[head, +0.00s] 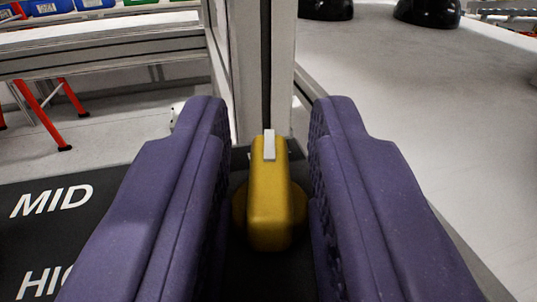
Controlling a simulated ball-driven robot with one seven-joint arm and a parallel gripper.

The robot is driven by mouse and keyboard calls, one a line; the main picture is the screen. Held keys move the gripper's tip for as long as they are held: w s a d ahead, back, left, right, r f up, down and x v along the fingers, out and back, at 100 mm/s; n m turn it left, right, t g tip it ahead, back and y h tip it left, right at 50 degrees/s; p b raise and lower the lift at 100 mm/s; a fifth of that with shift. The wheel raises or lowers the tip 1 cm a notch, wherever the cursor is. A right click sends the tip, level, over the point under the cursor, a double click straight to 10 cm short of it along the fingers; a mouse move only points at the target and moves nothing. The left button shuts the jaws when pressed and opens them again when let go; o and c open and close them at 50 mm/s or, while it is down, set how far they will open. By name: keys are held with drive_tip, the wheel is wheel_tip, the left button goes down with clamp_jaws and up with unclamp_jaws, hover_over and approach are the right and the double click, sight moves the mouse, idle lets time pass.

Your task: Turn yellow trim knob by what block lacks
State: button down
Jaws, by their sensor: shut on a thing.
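The yellow trim knob (269,205) stands in the middle of the head view, with a pale pointer mark (269,145) on its top end pointing straight away from me. My gripper (268,150) has two purple fingers, one on each side of the knob, and is shut on it. The fingers hide part of the knob's round base. A black panel (95,180) at left carries the white word "MID" and, below it, a word partly hidden by the left finger, starting "HI". No block is clearly in view.
A pale upright post (282,70) rises right behind the knob. A light grey surface (430,120) lies to the right, with two black rounded objects (427,10) at its far end. At back left are coloured bins (95,4) and a bench with red legs (38,112).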

drive_tip(key=c, duration=1.2)
unclamp_jaws()
drive_tip(key=s, duration=0.2)
drive_tip(key=s+p, duration=0.1)
drive_tip(key=s, duration=0.2)
drive_tip(key=s+p, duration=0.1)
drive_tip(key=s, duration=0.1)
drive_tip(key=shift+s+a, duration=0.25)
drive_tip(key=shift+s, duration=0.15)
